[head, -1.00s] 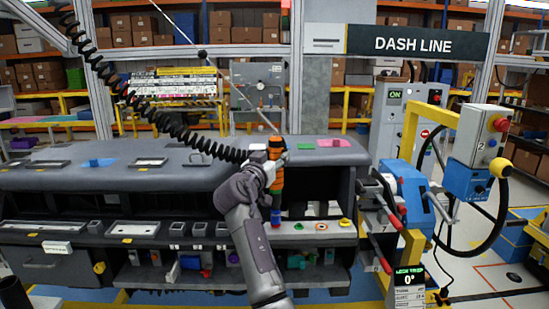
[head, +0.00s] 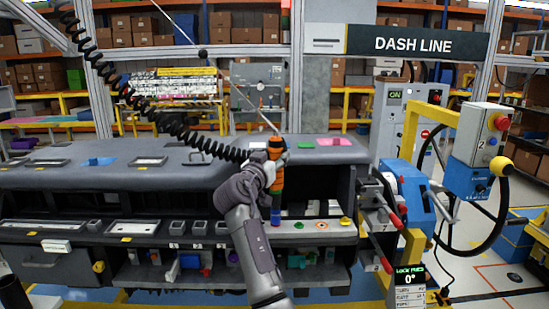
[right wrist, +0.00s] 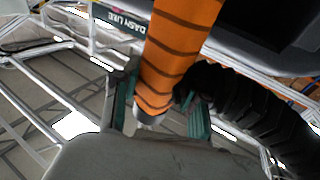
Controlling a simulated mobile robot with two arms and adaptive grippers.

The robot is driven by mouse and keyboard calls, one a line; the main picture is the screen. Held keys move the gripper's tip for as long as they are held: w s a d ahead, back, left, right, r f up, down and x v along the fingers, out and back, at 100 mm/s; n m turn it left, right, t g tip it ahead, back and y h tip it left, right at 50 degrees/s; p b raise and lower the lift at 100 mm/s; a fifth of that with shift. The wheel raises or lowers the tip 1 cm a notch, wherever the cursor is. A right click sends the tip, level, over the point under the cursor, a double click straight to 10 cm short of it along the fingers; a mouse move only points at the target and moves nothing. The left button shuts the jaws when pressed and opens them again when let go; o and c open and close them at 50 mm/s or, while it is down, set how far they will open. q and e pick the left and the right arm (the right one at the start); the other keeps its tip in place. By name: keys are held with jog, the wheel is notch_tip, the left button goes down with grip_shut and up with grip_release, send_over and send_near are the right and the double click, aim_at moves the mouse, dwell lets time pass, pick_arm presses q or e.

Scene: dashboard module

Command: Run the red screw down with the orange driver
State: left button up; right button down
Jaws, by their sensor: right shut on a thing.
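The orange driver (head: 278,171) stands nearly upright in my right gripper (head: 265,168), at the front of the grey dashboard module (head: 120,180). In the right wrist view, the orange driver (right wrist: 175,50) with dark bands lies between the green-padded fingers of the right gripper (right wrist: 155,110), which is shut on it. The driver's lower end has a blue part (head: 276,214) just above or at the module's front ledge; I cannot tell whether it touches. I cannot make out the red screw; the driver or arm may hide it. My left gripper is not in view.
A black coiled cord (head: 150,112) runs from upper left to the driver. Green, orange and yellow markers (head: 321,225) sit on the ledge to its right. A blue clamp unit with red handles (head: 393,221) and a display reading 0° (head: 409,281) stand further right.

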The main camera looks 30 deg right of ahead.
aim_at(274, 141)
jog(key=shift+d+f+b, duration=0.1)
jog(key=shift+f+b, duration=0.35)
jog(key=shift+b, duration=0.7)
dwell(1.5)
jog(key=shift+b, duration=0.3)
dwell(0.8)
jog(key=shift+f+b, duration=0.2)
jog(key=shift+b, duration=0.45)
dwell(0.9)
jog(key=shift+r, duration=0.1)
dwell(0.3)
jog(key=shift+r+p, duration=0.4)
jog(key=shift+r, duration=0.25)
jog(key=shift+r+p, duration=1.1)
jog(key=shift+r, duration=1.3)
jog(key=shift+f, duration=0.1)
